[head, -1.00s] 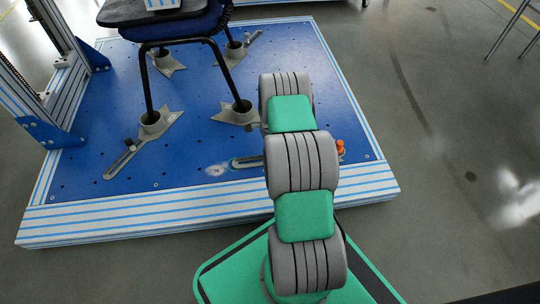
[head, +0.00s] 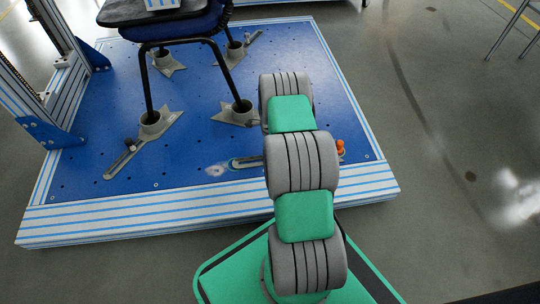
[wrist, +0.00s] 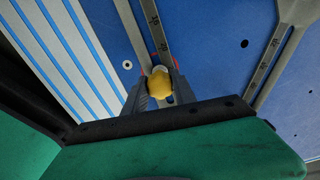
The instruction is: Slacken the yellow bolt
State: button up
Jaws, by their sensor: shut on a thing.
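The yellow bolt (wrist: 159,82) shows in the wrist view, its rounded head between the two fingers of my gripper (wrist: 158,92). The gripper is shut on it. A grey slotted bar (wrist: 150,25) runs up from behind the bolt, with a bit of red (wrist: 152,69) around its end. The lower part of the bolt is hidden by the fingers. In the head view my arm hides the gripper and the bolt.
The blue platform (head: 215,120) with striped edges (head: 130,220) carries a chair (head: 190,30), whose legs stand in grey clamp feet (head: 152,124). An orange piece (head: 340,148) stands right of my arm. A second slotted bar (wrist: 270,60) lies to the right in the wrist view.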

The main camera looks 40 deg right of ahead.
jog(key=shift+n, duration=1.7)
jog(key=o, duration=0.7)
jog(key=shift+o, duration=0.2)
notch_tip(320, 180, up, 8)
jog(key=p, duration=0.3)
jog(key=shift+p, duration=0.4)
jog(key=shift+s+f, duration=0.1)
